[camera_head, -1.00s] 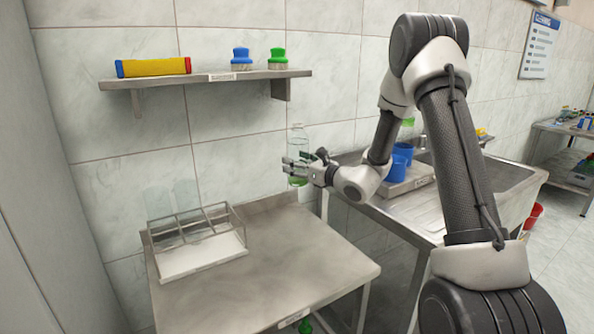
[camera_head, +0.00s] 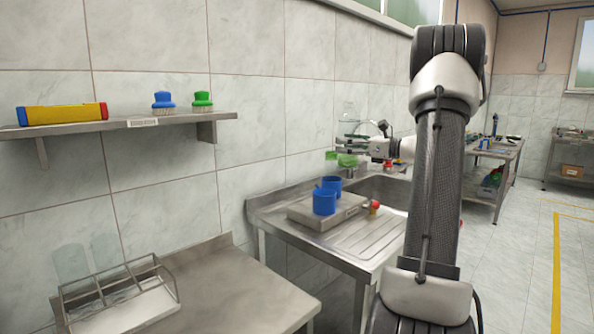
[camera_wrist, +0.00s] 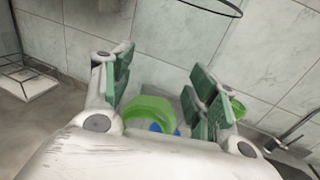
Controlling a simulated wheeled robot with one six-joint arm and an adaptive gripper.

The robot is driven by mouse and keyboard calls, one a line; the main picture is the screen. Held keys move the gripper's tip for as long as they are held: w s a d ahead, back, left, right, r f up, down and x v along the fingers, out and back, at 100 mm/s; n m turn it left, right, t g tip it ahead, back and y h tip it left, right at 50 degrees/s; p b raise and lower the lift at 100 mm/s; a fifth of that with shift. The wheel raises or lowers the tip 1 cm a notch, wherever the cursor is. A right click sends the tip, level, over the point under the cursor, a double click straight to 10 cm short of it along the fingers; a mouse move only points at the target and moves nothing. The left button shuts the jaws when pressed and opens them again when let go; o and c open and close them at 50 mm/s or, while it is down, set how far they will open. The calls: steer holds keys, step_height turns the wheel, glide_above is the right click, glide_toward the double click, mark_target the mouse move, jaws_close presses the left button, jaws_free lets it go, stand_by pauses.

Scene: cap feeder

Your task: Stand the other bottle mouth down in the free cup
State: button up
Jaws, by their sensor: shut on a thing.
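My gripper (camera_head: 352,143) is shut on a clear bottle (camera_head: 347,161), held above and a little behind the two blue cups. The bottle looks upright, with its green part low and its clear glass rising above the fingers. In the wrist view a green part (camera_wrist: 150,108) shows between the fingers. The front cup (camera_head: 324,203) looks empty. Another green part (camera_head: 331,155) shows above the rear cup (camera_head: 331,184), probably the bottle standing in it; its clear body is hardly visible. The held bottle's mouth is too faint to make out.
Both cups stand on a grey block (camera_head: 300,211) on the sink's drainboard (camera_head: 350,235). A small red-topped item (camera_head: 374,206) lies right of them. A wire rack (camera_head: 165,272) stands on the left table. A shelf (camera_head: 180,121) with brushes is on the wall.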

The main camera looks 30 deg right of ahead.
steer(key=s+d+r, duration=0.2)
steer(key=d+r, duration=0.1)
steer(key=d, duration=0.3)
steer(key=w+a+f+m, duration=0.3)
steer(key=w+m, duration=0.5)
steer(key=m, duration=1)
steer(key=w+a+f+m, duration=0.3)
steer(key=w+m, duration=0.5)
steer(key=m, duration=1)
step_height(320, 180, down, 12)
steer(key=shift+d, duration=0.3)
